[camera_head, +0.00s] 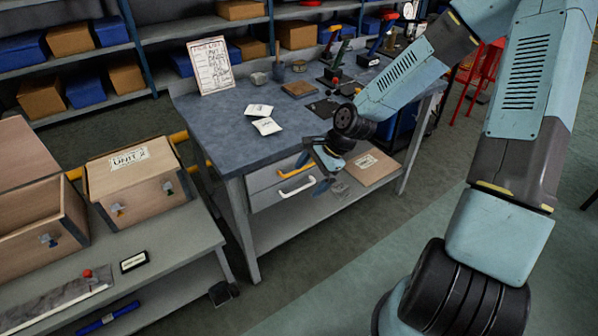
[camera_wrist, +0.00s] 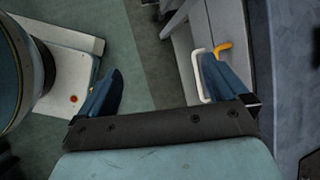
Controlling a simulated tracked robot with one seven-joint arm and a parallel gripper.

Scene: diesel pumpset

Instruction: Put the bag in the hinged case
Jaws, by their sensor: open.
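Two small white packets, which look like bags, lie on the blue-grey workbench: the upper bag (camera_head: 258,109) and the lower bag (camera_head: 267,126), close together. Two wooden cases stand on the lower bench at left. The left case (camera_head: 62,226) is open with its lid (camera_head: 22,152) raised behind. The right case (camera_head: 131,172) is shut, with a "UNIT 2" label and metal latches on its front. My gripper (camera_head: 312,172) is open and empty, in front of the workbench near its drawers, to the right of and below the bags. In the wrist view my gripper (camera_wrist: 165,85) has its blue fingers spread wide.
The workbench (camera_head: 215,130) also holds a printed sheet (camera_head: 211,66), cups and tools. Drawer handles (camera_head: 297,187) lie close to my gripper, and show beside a finger in the wrist view (camera_wrist: 203,72). A small black-framed label (camera_head: 134,262) lies on the left bench. Shelves with boxes stand behind.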

